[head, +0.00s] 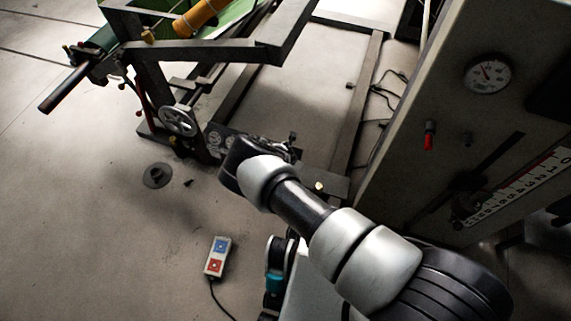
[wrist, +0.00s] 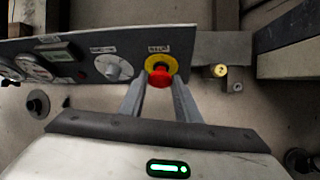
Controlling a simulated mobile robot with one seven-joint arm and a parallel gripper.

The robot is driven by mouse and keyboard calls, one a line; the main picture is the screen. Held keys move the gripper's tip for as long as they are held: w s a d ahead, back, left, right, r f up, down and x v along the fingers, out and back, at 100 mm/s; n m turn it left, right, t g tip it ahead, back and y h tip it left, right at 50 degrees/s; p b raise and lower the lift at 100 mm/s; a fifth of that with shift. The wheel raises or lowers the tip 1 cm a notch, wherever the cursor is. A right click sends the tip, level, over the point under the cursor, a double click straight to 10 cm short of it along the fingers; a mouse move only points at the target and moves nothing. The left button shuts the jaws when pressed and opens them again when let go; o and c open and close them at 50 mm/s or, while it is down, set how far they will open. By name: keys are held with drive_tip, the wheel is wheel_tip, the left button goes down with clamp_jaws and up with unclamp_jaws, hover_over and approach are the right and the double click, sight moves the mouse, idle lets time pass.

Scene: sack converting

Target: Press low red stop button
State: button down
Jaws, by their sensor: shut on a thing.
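The red stop button (wrist: 159,77) with its yellow surround (wrist: 161,64) sits at the right end of a dark control panel (wrist: 70,66) in the wrist view. My gripper (wrist: 160,80) has one finger on each side of the red button and is shut on it. A small label is above the button. In the head view my arm reaches down to the low panel (head: 216,141) on the machine frame; the wrist hides the button and the fingers there.
A pendant (head: 218,257) with blue and red buttons lies on the floor. A grey cabinet (head: 455,125) with a gauge stands on the right.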

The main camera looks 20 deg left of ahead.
drive_tip(key=shift+w+f+b, duration=0.3)
drive_tip(key=shift+b, duration=0.1)
drive_tip(key=shift+w, duration=0.2)
drive_tip(key=c, duration=1.3)
unclamp_jaws()
drive_tip(key=shift+s+r, duration=0.1)
drive_tip(key=p+v, duration=0.6)
drive_tip(key=v, duration=1.1)
drive_tip(key=shift+p, duration=0.35)
drive_tip(key=shift+d+r, duration=0.1)
